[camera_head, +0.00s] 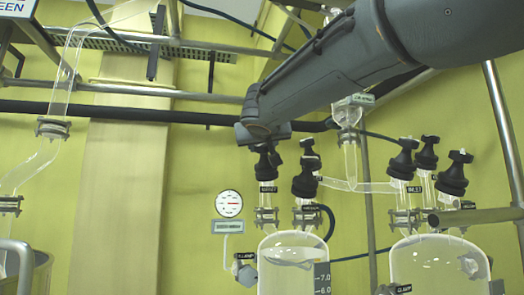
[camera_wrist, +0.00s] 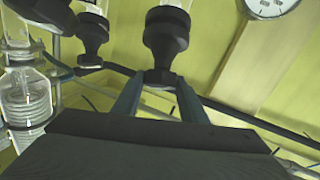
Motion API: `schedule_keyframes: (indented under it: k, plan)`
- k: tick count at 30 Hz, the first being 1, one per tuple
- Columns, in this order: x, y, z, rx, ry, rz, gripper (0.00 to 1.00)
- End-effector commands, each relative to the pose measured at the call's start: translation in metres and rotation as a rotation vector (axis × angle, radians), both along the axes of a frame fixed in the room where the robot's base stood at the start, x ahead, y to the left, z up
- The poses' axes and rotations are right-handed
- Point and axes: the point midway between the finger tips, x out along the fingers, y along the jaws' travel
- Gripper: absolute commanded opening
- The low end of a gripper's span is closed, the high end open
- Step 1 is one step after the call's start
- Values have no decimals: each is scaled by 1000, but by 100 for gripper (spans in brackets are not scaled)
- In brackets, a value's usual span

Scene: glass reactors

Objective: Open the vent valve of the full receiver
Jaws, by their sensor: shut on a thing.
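Two glass receivers stand low in the head view, the left receiver (camera_head: 285,272) and the right receiver (camera_head: 432,265). The left one shows a liquid-like surface near its top, beside a scale plate; the level in the right one is unclear. A black valve knob (camera_head: 266,163) stands over the left receiver's left neck, with a small label below it that I cannot read surely. My gripper (camera_wrist: 160,79) is shut on this knob (camera_wrist: 166,32), one finger on each side in the wrist view. In the head view, my arm's end hides the fingers.
A second black knob (camera_head: 306,178) stands close to the right of the held one. Several black knobs (camera_head: 403,162) top the right receiver. A round gauge (camera_head: 229,204) hangs on the wall at left. A dark horizontal pipe (camera_head: 120,109) runs behind.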

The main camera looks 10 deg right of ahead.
Motion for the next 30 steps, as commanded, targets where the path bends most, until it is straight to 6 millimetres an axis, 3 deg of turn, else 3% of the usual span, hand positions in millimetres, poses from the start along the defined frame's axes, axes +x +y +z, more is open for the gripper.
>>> schedule_keyframes:
  k: [30]
  plan:
    - [1, -1, 1, -175, 105, 330, 16]
